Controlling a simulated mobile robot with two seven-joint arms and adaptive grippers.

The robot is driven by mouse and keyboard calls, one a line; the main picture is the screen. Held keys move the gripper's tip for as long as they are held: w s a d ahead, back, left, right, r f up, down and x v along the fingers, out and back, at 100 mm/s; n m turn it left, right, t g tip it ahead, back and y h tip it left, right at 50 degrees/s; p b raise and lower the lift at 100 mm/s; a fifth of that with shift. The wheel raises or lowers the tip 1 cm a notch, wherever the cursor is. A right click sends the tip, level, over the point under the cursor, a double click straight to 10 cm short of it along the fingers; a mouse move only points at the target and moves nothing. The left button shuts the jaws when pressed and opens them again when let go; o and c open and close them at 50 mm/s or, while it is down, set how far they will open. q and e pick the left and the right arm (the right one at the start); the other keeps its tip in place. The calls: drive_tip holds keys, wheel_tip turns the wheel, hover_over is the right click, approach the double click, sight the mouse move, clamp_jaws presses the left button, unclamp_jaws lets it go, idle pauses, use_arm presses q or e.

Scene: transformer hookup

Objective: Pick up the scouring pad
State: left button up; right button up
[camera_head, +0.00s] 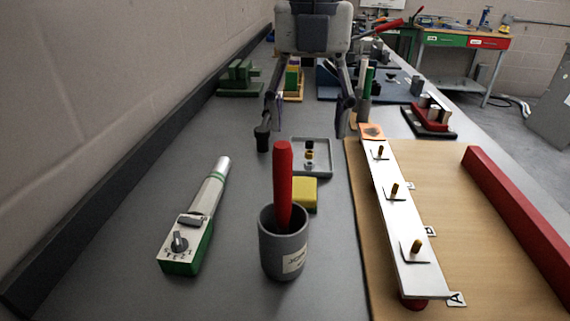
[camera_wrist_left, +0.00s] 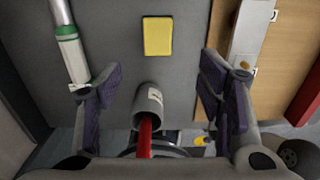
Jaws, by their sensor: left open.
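The scouring pad is a small yellow block (camera_head: 304,194) lying on the grey bench, just behind the grey cup in the head view. In the left wrist view the pad (camera_wrist_left: 158,36) lies flat at the upper middle, in full view. My left gripper (camera_head: 304,130) is open and empty at the upper middle of the head view, its fingers apart and pointing down. In the left wrist view the pad shows above the gap between the fingertips (camera_wrist_left: 160,76), apart from both. My right gripper is not in view.
A grey cup (camera_head: 283,250) holding a red-handled thing (camera_head: 283,185) stands close in front of the pad. A grey tray (camera_head: 325,163) lies behind it. A green-and-white tester (camera_head: 188,250) is on the left. A metal bar (camera_head: 393,205) with studs lies along a wooden board (camera_head: 475,245) on the right.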

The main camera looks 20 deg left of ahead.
sight(302, 187)
use_arm(q)
drive_tip(key=f, duration=1.1)
drive_tip(key=shift+a+f, duration=0.2)
drive_tip(key=shift+f, duration=0.2)
drive_tip(key=c, duration=0.9)
